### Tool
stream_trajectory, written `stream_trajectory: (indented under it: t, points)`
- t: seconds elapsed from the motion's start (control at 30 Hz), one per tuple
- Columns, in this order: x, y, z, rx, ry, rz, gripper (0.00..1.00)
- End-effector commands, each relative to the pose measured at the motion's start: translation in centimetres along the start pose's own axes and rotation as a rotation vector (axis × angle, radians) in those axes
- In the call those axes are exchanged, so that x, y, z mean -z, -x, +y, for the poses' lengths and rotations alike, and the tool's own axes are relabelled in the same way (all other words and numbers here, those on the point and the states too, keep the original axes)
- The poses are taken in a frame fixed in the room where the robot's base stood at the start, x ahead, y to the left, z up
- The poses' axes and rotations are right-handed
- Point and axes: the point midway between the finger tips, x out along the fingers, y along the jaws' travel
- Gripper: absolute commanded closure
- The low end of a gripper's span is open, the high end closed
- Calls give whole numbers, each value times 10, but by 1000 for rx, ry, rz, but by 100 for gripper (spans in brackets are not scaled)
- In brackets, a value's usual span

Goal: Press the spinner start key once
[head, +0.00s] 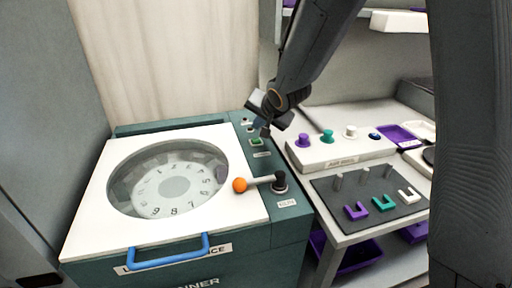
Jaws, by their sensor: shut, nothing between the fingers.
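The spinner (120,232) is a dark green cabinet with a white lid and a round window showing a numbered dial. The lid is down. A small green key (256,142) sits on the panel strip along the spinner's right side, with small labels and other controls near it. My gripper (265,131) is shut and empty, pointing down just above and to the right of the green key. I cannot tell whether the fingertips touch the panel.
An orange-knobbed lever (240,185) and blue lid handle (168,252) stick out from the spinner. To the right, a white box (340,153) carries purple, green and white knobs. In front of it, a dark mat (370,190) holds small U-shaped pieces. A shelf hangs above.

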Motion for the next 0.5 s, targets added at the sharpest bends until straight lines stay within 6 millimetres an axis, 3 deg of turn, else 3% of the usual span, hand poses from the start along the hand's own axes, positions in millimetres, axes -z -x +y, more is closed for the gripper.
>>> stream_trajectory:
  t: [0.2, 0.5]
  points:
    - [-13, -18, 13, -1, 0, -2, 100]
    - [-14, -19, 14, 0, 0, -1, 100]
